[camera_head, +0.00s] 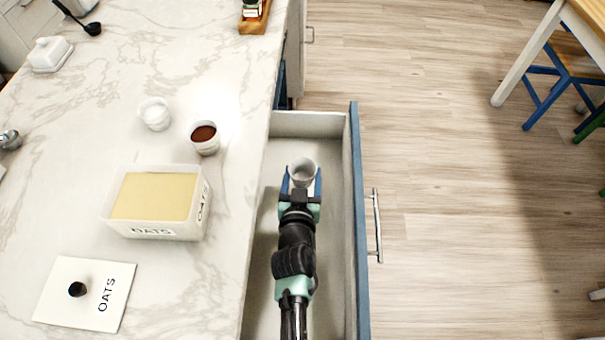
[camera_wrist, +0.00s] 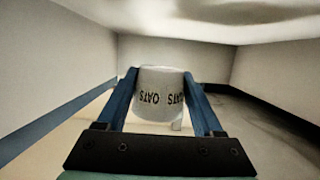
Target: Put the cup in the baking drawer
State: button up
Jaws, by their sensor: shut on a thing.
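A white cup (camera_head: 302,171) is between the fingers of my gripper (camera_head: 302,185), over the open drawer (camera_head: 282,125) in the head view. In the wrist view the cup (camera_wrist: 160,92) has "OATS" printed on it, upside down in the picture, and both blue fingers of my gripper (camera_wrist: 160,108) press its sides. The drawer's pale walls (camera_wrist: 270,50) surround the cup in the wrist view. Whether the cup's base touches the drawer floor I cannot tell. The drawer has a blue front and a metal handle (camera_head: 376,225). I see no other thing inside the drawer.
The marble counter (camera_head: 60,200) lies left of the drawer. On it are an oats container (camera_head: 152,230), its lid (camera_head: 85,293), a brown-filled cup (camera_head: 205,138), a white cup (camera_head: 154,114) and a butter dish (camera_head: 50,54). The wooden floor (camera_head: 440,200) right of the drawer is clear.

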jog(key=o, duration=1.4)
jog(key=shift+o, duration=0.2)
jog(key=shift+r+p, duration=0.45)
jog(key=shift+p, duration=0.1)
jog(key=p+v, duration=0.2)
jog(key=v, duration=1)
jog(key=shift+p, duration=0.3)
jog(key=shift+r, duration=0.15)
